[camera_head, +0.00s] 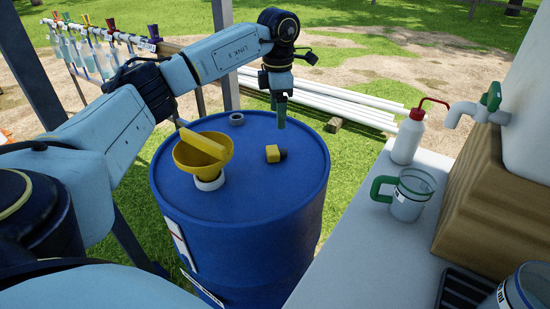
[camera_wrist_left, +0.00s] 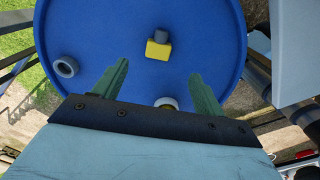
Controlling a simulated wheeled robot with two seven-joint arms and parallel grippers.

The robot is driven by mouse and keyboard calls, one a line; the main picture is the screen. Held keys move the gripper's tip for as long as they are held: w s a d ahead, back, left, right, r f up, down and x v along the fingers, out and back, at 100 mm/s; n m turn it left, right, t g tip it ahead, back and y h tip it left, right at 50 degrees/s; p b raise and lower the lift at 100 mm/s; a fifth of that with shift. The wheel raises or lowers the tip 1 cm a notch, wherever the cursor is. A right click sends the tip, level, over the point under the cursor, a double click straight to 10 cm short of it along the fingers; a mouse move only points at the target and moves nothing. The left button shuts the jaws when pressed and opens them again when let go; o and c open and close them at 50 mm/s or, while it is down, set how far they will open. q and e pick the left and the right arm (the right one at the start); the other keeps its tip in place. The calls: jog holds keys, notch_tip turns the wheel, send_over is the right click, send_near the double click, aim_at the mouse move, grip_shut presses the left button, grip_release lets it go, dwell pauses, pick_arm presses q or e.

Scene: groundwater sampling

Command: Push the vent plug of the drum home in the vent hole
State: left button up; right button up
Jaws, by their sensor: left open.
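The vent plug (camera_head: 273,153), a yellow block with a dark grey stub, lies on its side on the lid of the blue drum (camera_head: 245,205). In the left wrist view the plug (camera_wrist_left: 158,49) shows beyond the fingertips. A grey raised ring (camera_head: 237,118), which looks like the vent hole, is near the lid's far edge; it also shows at the left in the wrist view (camera_wrist_left: 66,66). My left gripper (camera_head: 281,123) points down above the lid, apart from the plug. Its green fingers (camera_wrist_left: 159,70) are spread with nothing between them. My right gripper is not in view.
A yellow funnel (camera_head: 203,152) sits in a white collar (camera_head: 209,182) on the lid, left of the plug. At right, a grey table (camera_head: 360,235) carries a wash bottle (camera_head: 408,138) and a green-handled jug (camera_head: 408,198). The lid's right side is clear.

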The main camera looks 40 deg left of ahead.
pick_arm(q)
jog(key=b, duration=0.1)
send_over(276, 149)
notch_tip(276, 149, down, 6)
jog(key=shift+d+f, duration=0.1)
jog(key=shift+d, duration=0.05)
jog(key=shift+s+f+b, duration=0.1)
jog(key=shift+f+b, duration=0.95)
jog(key=shift+f, duration=1.85)
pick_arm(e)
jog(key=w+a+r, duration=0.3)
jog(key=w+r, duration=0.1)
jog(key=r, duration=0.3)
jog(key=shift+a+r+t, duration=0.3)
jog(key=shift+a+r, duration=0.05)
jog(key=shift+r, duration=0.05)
pick_arm(q)
jog(key=shift+c, duration=0.3)
jog(key=c, duration=1)
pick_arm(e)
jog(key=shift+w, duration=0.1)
pick_arm(q)
jog(key=shift+r, duration=0.1)
